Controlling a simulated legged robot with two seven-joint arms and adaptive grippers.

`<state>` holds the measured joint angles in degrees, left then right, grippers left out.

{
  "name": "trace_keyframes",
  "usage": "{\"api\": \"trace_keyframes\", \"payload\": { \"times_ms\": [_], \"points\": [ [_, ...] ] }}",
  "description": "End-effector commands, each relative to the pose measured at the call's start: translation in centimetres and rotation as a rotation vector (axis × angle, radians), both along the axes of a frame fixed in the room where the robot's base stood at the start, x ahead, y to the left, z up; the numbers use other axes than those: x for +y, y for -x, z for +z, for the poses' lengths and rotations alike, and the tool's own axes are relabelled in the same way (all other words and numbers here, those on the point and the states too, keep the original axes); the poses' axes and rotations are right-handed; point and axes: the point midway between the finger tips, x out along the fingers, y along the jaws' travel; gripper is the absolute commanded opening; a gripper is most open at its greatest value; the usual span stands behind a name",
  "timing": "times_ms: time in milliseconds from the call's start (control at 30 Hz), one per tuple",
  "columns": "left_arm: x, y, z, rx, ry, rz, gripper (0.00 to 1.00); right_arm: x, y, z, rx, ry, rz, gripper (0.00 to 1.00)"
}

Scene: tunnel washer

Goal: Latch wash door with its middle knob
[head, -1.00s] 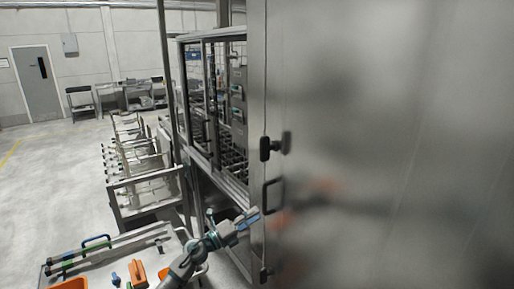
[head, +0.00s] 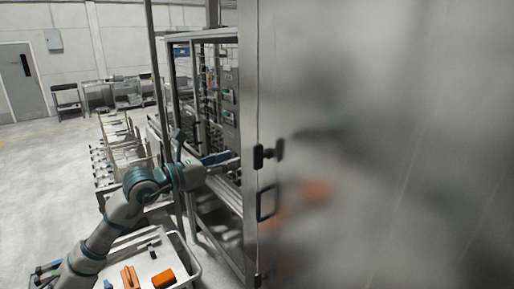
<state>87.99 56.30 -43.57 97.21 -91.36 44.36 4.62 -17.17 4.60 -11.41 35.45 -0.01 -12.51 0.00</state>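The wash door (head: 380,150) is a large brushed steel panel filling the right half of the head view. A black knob (head: 268,153) sits near its left edge, above a black loop handle (head: 266,203). A second dark knob (head: 262,279) shows low on the same edge. I cannot tell from this angle whether the door is flush with its frame. My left gripper (head: 222,160) is just left of the upper knob, at about its height, pointing right and apart from it in the picture. Its finger opening cannot be made out. My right gripper is out of view.
The washer's open framework (head: 205,95) stands behind my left gripper. Racks (head: 115,150) stand along the left; the floor (head: 40,170) beyond is clear.

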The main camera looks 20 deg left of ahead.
Motion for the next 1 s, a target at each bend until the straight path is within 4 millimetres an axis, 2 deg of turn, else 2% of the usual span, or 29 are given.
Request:
{"api": "trace_keyframes", "payload": {
  "times_ms": [200,400,600,833,867,1000],
  "points": [
    [-3.3,-3.9,0.4,-0.001,0.001,-0.002,0.38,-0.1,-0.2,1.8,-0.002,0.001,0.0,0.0],
    [-5.3,-6.5,0.3,-0.001,0.001,-0.001,0.38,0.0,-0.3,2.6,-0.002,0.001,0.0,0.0],
    [-5.9,-7.4,0.1,-0.002,0.0,0.0,0.38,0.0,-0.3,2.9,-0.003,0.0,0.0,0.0],
    [-5.9,-7.5,0.0,-0.002,0.001,0.0,0.38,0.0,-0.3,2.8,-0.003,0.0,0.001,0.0],
    [-5.9,-7.5,0.0,-0.002,0.001,0.0,0.35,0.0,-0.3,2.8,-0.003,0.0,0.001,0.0],
    [-5.9,-7.5,0.0,-0.001,0.001,0.0,0.0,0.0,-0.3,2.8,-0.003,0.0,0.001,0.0]
  ]
}}
